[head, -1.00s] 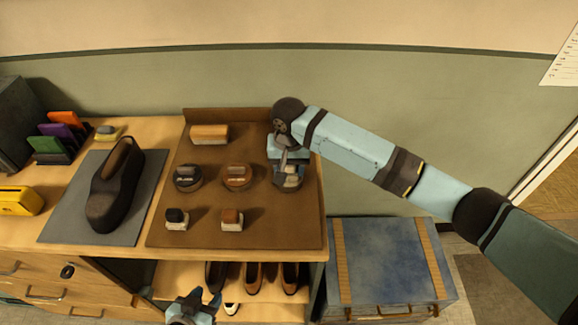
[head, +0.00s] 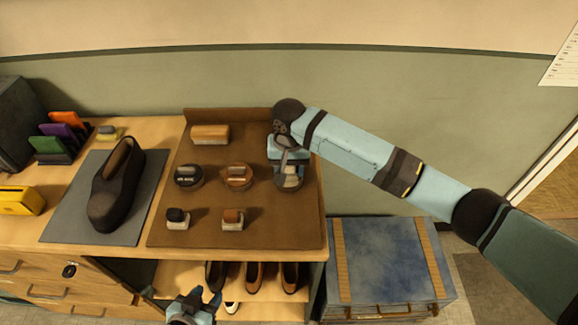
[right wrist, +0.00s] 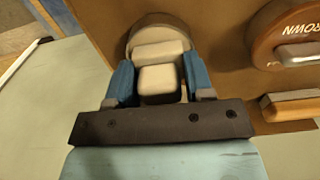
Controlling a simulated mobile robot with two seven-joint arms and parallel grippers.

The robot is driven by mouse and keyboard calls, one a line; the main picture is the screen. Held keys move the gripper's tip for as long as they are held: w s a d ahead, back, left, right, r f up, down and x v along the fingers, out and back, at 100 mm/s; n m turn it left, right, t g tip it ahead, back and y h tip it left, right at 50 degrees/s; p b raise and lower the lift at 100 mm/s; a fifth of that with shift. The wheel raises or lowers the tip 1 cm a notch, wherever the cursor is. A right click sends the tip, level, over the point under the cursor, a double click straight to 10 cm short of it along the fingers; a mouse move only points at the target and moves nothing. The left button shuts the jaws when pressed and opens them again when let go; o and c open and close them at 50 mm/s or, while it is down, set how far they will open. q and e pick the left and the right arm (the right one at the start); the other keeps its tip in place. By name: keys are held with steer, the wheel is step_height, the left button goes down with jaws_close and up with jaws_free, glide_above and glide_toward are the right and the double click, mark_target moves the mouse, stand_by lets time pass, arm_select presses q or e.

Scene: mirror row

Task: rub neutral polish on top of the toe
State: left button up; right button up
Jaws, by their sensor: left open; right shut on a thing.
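A dark brown shoe (head: 116,187) lies on a grey mat (head: 62,225), its toe towards the front. My right gripper (head: 288,161) is at the right side of the brown board. In the right wrist view its blue fingers (right wrist: 160,82) are shut on a pale cream block-shaped applicator (right wrist: 158,78). Behind the applicator is a round tin (right wrist: 160,20), which also shows below the gripper in the head view (head: 289,184). Whether the two touch is hard to tell. My left gripper (head: 198,298) is open and empty, low in front of the shelf.
The brown board (head: 275,232) carries a black tin (head: 188,177), a brown tin (head: 238,177), a dark dauber (head: 177,218), a brown dauber (head: 232,218) and a brush (head: 210,134). Coloured cards (head: 62,135) stand at the left. A blue chest (head: 385,265) stands right of the bench.

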steer(key=shift+s+d+f+p, duration=0.15)
steer(key=shift+f+p, duration=0.1)
steer(key=shift+p, duration=0.8)
stand_by(3.5)
steer(key=shift+w+r+p, duration=0.2)
steer(key=shift+r+p, duration=0.8)
steer(key=shift+p, duration=0.25)
steer(key=shift+r+p, duration=0.95)
steer(key=shift+p, duration=0.1)
steer(key=shift+r+p, duration=0.85)
steer(key=shift+p, duration=0.2)
steer(key=shift+r+p, duration=0.9)
steer(key=shift+p, duration=0.2)
steer(key=shift+f, duration=0.1)
